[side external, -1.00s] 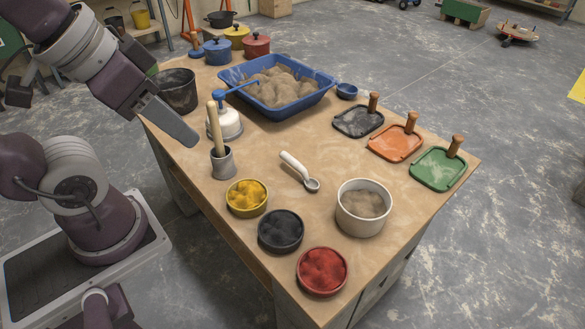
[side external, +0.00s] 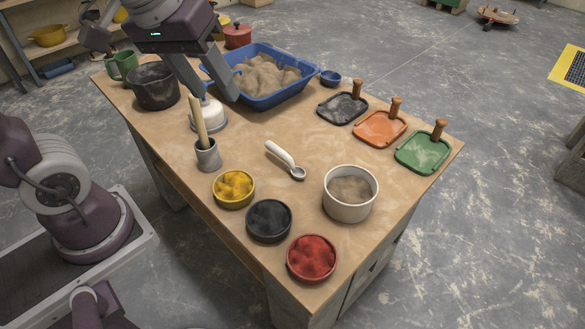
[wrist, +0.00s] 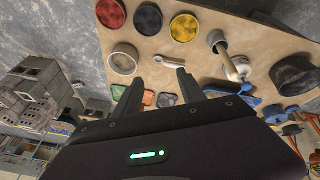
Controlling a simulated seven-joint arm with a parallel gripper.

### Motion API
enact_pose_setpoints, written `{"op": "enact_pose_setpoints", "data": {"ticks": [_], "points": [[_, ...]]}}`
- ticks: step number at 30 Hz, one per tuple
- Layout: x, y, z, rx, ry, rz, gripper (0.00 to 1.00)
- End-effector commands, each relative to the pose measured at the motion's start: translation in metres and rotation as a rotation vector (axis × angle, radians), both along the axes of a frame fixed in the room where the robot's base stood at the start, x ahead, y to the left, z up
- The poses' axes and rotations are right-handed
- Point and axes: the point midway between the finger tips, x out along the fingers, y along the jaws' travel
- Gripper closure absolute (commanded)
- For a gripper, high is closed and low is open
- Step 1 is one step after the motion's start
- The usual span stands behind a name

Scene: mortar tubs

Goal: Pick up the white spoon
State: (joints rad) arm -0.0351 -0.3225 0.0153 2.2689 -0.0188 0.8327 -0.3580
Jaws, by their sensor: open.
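The white spoon (side external: 281,155) lies flat on the wooden table, in the middle between the yellow bowl and the orange tray. Its handle points to the back left and its bowl to the front right. It also shows in the wrist view (wrist: 170,61), just beyond my fingertips. My gripper (side external: 215,98) is open and empty, high over the back left part of the table, near the white dispenser and the blue tub. In the wrist view my two fingers (wrist: 158,82) stand apart with nothing between them.
A grey mortar with a pestle (side external: 208,155) stands left of the spoon. A yellow bowl (side external: 234,203), a black bowl (side external: 268,236), a red bowl (side external: 311,274) and a white tub (side external: 349,209) stand in front. A blue tub (side external: 263,103) of sand is behind. Table around the spoon is clear.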

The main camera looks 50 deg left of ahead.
Motion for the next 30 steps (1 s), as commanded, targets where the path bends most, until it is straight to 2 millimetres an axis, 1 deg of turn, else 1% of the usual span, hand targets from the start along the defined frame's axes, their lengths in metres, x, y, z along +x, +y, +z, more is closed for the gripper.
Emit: {"op": "enact_pose_setpoints", "data": {"ticks": [1, 2, 3, 4, 5, 6, 8, 9, 10, 12, 15, 19, 23, 27, 30], "points": [[0.033, 0.006, -0.013, -0.041, 0.055, 0.119, 0.53], [0.053, 0.009, -0.022, -0.066, 0.079, 0.197, 0.53], [0.078, 0.015, -0.037, -0.096, 0.112, 0.303, 0.53], [0.096, 0.019, -0.051, -0.116, 0.136, 0.384, 0.53], [0.113, 0.024, -0.067, -0.134, 0.162, 0.465, 0.53], [0.134, 0.03, -0.091, -0.154, 0.191, 0.569, 0.53], [0.16, 0.04, -0.129, -0.176, 0.231, 0.721, 0.53], [0.173, 0.046, -0.155, -0.187, 0.255, 0.812, 0.53], [0.181, 0.05, -0.173, -0.194, 0.268, 0.874, 0.53], [0.193, 0.057, -0.21, -0.202, 0.295, 0.995, 0.53], [0.201, 0.064, -0.244, -0.207, 0.314, 1.102, 0.53], [0.202, 0.066, -0.264, -0.209, 0.323, 1.144, 0.53], [0.2, 0.065, -0.283, -0.208, 0.324, 1.142, 0.53], [0.197, 0.062, -0.311, -0.208, 0.325, 1.14, 0.53], [0.198, 0.063, -0.323, -0.208, 0.322, 1.141, 0.53]]}}
